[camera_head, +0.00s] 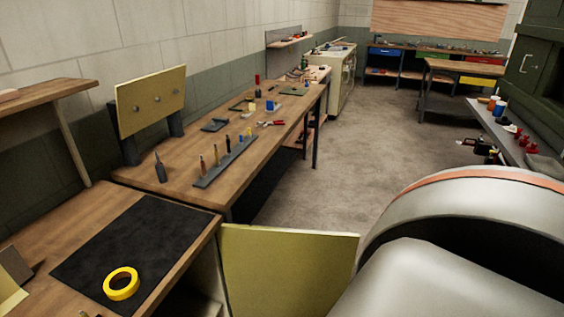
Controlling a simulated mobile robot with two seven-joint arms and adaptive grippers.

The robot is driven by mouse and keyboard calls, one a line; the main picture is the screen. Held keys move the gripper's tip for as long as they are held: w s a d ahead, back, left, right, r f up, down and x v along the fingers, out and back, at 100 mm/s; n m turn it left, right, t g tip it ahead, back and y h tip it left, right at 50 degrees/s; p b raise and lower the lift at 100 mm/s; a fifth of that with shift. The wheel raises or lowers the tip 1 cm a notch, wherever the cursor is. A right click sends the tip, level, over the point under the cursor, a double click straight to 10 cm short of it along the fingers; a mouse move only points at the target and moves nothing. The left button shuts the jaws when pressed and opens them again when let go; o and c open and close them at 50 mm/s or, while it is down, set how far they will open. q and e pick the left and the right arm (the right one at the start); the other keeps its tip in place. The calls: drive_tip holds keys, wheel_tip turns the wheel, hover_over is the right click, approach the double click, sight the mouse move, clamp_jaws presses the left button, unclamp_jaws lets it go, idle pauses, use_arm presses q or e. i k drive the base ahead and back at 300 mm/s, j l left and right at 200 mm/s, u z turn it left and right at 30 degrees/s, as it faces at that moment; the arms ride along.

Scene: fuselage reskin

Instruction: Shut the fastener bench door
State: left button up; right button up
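A pale yellow-green door panel (287,272) stands out from the near bench (176,196) at the lower middle. It looks like the fastener bench door, and it stands open, swung away from the bench front. Its lower part is cut off by the picture's bottom edge. Neither of my grippers is in view.
A large silver rounded body with an orange band (480,178) fills the lower right, close to the door's right edge. A black mat (125,243) with yellow tape (121,284) lies on the near bench. Open floor (345,165) lies beyond the door.

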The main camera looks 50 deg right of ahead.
sight(269, 273)
drive_tip(key=i+l+z, duration=0.1)
drive_tip(key=l+z, duration=0.25)
drive_tip(key=i+l+z, duration=0.1)
drive_tip(key=l+z, duration=0.45)
drive_tip(key=z, duration=0.25)
drive_tip(key=i+l+z, duration=0.15)
drive_tip(key=z, duration=0.3)
drive_tip(key=i+l+z, duration=0.1)
drive_tip(key=z, duration=0.35)
drive_tip(key=i+l+z, duration=0.2)
drive_tip(key=i+l+u, duration=0.1)
drive_tip(key=u, duration=0.25)
drive_tip(key=i+l+u, duration=0.1)
drive_tip(key=u, duration=0.25)
drive_tip(key=l+u, duration=0.35)
drive_tip(key=i+j, duration=0.05)
drive_tip(key=j, duration=0.05)
